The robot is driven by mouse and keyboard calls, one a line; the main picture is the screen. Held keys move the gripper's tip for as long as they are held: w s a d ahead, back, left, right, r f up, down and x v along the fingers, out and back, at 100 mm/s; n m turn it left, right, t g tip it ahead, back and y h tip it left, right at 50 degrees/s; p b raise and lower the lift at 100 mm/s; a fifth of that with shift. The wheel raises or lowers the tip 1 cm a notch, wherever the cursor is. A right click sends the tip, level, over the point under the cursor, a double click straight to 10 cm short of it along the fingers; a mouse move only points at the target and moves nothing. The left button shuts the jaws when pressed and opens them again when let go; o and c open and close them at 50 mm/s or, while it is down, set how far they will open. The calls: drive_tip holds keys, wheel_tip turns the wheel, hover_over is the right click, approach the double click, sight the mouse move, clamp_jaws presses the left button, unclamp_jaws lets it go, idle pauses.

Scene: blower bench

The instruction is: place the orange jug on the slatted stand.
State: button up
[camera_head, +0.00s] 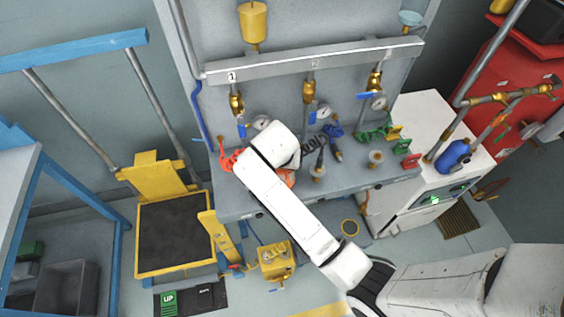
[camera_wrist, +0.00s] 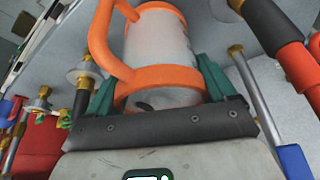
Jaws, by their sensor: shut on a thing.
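The orange jug (camera_wrist: 160,78) has a pale grey body with orange bands and an orange handle. In the wrist view it sits between the green fingers of my gripper (camera_wrist: 160,88), which is shut on it. In the head view only a small orange part of the jug (camera_head: 287,178) shows beside my white arm, over the bench; my gripper is hidden there. A brown slatted piece (camera_head: 459,220) lies low at the right, beside the white cabinet. I cannot tell whether it is the slatted stand.
A white cabinet (camera_head: 410,200) with a blue bottle (camera_head: 453,154) stands right. A yellow-framed platform (camera_head: 174,236) is left.

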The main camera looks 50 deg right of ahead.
drive_tip(key=shift+f, duration=0.2)
drive_tip(key=o, duration=0.9)
drive_tip(key=shift+r, duration=0.15)
drive_tip(key=v, duration=1.2)
drive_tip(key=shift+a, duration=0.1)
